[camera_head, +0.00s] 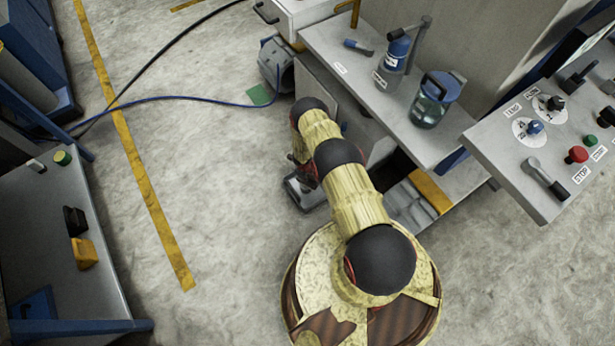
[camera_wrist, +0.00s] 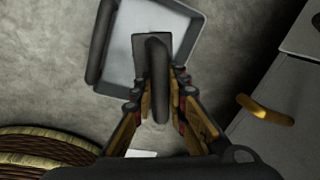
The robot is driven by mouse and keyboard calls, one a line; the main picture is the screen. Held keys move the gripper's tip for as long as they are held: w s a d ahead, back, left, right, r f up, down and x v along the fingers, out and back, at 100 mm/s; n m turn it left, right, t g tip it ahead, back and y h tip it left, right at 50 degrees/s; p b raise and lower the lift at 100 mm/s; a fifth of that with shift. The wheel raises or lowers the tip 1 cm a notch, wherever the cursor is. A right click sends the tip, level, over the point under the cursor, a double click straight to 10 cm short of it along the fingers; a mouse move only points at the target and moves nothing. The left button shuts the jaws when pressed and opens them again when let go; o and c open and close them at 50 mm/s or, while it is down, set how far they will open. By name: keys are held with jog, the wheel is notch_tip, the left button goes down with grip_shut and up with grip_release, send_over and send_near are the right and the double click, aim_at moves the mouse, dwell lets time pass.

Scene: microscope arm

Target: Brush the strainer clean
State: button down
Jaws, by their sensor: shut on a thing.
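My gripper (camera_wrist: 160,108) is shut on a dark, round-ended handle (camera_wrist: 157,62) with a squarish dark block at its far end. I cannot tell for sure whether this is the brush; no bristles show. Beyond it in the wrist view is a shallow pale tray-like thing (camera_wrist: 190,85) with a grey rim and a dark bar on its left. It also shows low beside the bench in the head view (camera_head: 304,197), partly hidden by my arm. I cannot tell whether it is the strainer, and no mesh is visible. My gripper's fingertips are hidden in the head view.
A control panel (camera_head: 545,150) juts out at right. A grey motor-like unit (camera_head: 277,62) and blue hose (camera_head: 180,98) lie behind.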

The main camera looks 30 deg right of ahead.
jog(key=shift+w+a+f+b, duration=0.1)
jog(key=shift+w+a+b, duration=0.3)
jog(key=shift+b, duration=1.1)
jog(key=shift+w, duration=0.2)
jog(key=shift+w+a+b, duration=0.25)
jog(key=shift+w+b, duration=0.15)
jog(key=shift+w, duration=0.25)
jog(key=shift+s+d+r+p, duration=0.25)
jog(key=shift+s+p, duration=0.1)
jog(key=shift+p, duration=0.4)
jog(key=shift+s+d+f+p, duration=0.1)
jog(key=shift+s+d+p, duration=0.1)
jog(key=shift+s+p, duration=0.45)
jog(key=shift+s+d+p, duration=0.2)
jog(key=shift+s+p, duration=0.1)
jog(key=shift+p, duration=0.65)
jog(key=shift+s+f, duration=0.1)
jog(key=shift+w+a+b, duration=0.3)
jog(key=shift+w+b, duration=0.35)
jog(key=shift+b, duration=1.3)
jog(key=shift+w, duration=0.1)
jog(key=shift+w+a+b, duration=0.35)
jog(key=shift+w+b, duration=0.05)
jog(key=shift+w, duration=0.25)
